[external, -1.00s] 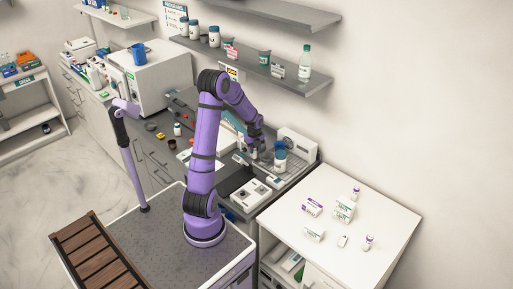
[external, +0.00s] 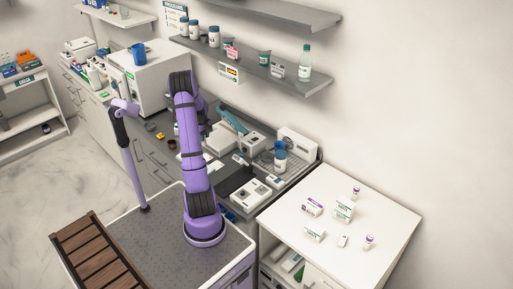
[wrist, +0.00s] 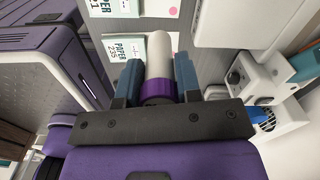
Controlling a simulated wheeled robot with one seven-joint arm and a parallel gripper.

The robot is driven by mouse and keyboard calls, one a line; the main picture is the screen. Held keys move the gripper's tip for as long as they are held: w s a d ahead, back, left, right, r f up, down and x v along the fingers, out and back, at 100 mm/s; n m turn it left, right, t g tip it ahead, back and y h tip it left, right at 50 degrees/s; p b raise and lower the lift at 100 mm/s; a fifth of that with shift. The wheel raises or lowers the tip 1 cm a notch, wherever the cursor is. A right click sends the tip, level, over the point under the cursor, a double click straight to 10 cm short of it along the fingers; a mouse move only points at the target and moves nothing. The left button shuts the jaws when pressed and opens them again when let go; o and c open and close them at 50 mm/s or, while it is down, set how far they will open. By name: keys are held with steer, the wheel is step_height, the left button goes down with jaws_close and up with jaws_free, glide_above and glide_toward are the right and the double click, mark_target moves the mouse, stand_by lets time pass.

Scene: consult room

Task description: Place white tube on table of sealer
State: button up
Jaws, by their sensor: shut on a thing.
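In the wrist view, my gripper (wrist: 158,68) is shut on the white tube (wrist: 161,48), with its blue fingers on either side. The tube has a purple cap (wrist: 157,92) on the end nearer the palm. A white device with a teal lever, which looks like the sealer (wrist: 272,92), is at the right of the wrist view, apart from the tube. In the external view, the teal lever (external: 232,120) shows on the counter right of my arm. My gripper and the tube are hidden behind my arm there.
The grey counter (external: 163,152) holds small jars, white devices and a blue-capped bottle (external: 280,157). Labelled paper boxes (wrist: 124,56) lie beyond the tube in the wrist view. A white cabinet (external: 158,78) stands at the back left. Shelves (external: 260,70) hang above.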

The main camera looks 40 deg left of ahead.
steer(key=shift+w+a+f, duration=0.85)
steer(key=shift+w+a, duration=0.5)
steer(key=shift+w, duration=0.85)
steer(key=shift+w+a+f, duration=0.8)
steer(key=shift+w+a, duration=0.5)
steer(key=shift+w, duration=0.85)
steer(key=shift+w+a+f, duration=0.85)
steer(key=shift+w+a, duration=0.5)
steer(key=shift+w, duration=0.85)
steer(key=shift+f, duration=0.2)
steer(key=o, duration=0.9)
steer(key=shift+r, duration=0.15)
step_height(320, 180, up, 12)
steer(key=shift+r, duration=0.1)
